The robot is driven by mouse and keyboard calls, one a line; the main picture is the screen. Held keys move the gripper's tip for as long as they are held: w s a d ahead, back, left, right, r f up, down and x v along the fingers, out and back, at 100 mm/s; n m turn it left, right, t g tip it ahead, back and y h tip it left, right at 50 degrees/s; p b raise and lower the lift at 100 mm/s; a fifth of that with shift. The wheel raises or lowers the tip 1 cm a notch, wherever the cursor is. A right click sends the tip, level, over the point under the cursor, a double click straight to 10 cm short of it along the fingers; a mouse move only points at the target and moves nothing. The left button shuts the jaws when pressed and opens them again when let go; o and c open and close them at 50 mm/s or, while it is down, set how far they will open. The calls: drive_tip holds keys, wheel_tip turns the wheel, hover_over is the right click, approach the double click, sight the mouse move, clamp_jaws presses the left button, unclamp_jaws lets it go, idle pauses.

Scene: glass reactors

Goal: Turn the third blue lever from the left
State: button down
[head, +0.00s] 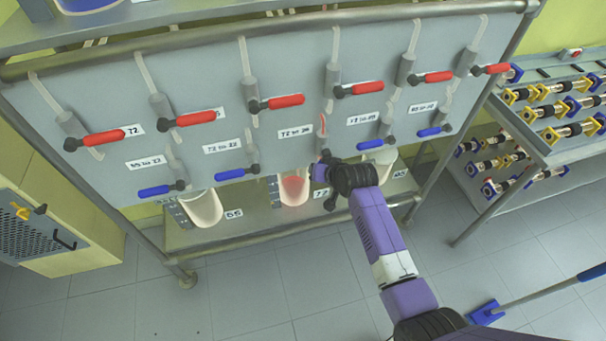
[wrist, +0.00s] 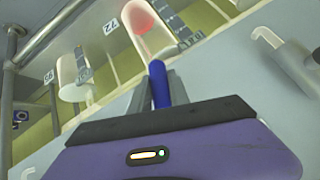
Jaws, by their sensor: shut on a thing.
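Blue levers line the lower part of the grey panel (head: 220,100). The first (head: 160,190), the second (head: 236,172), the fourth (head: 376,143) and the fifth (head: 434,131) lie roughly sideways. My gripper (head: 322,170) is at the third place from the left and hides that lever in the head view. In the wrist view my gripper (wrist: 160,90) is shut on the third blue lever (wrist: 159,84), which stands between the fingers and points toward a glass vessel (wrist: 150,35) with red in it. In the head view this vessel (head: 294,188) stands below, left of my gripper.
Red levers, one of them here (head: 276,103), run in a row above the blue ones. Other glass vessels (head: 203,208) stand on the lower shelf (head: 245,222). A rack of small parts (head: 555,120) stands at right. The floor in front is mostly clear.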

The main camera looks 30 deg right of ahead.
drive_tip(key=shift+s+d+f+n+g+h, duration=0.2)
drive_tip(key=shift+d+n+h, duration=0.1)
drive_tip(key=shift+d+h, duration=0.2)
drive_tip(key=shift+s+d+f+n+g+h, duration=0.1)
drive_tip(key=shift+d+n+g+h, duration=0.1)
drive_tip(key=shift+d+n+h, duration=0.3)
drive_tip(key=shift+a, duration=0.1)
drive_tip(key=c, duration=1.2)
unclamp_jaws()
drive_tip(key=shift+c, duration=0.2)
drive_tip(key=shift+r, duration=0.1)
drive_tip(key=v, duration=0.7)
drive_tip(key=shift+s+a+r, duration=0.2)
drive_tip(key=shift+s, duration=0.1)
drive_tip(key=shift+f, duration=0.1)
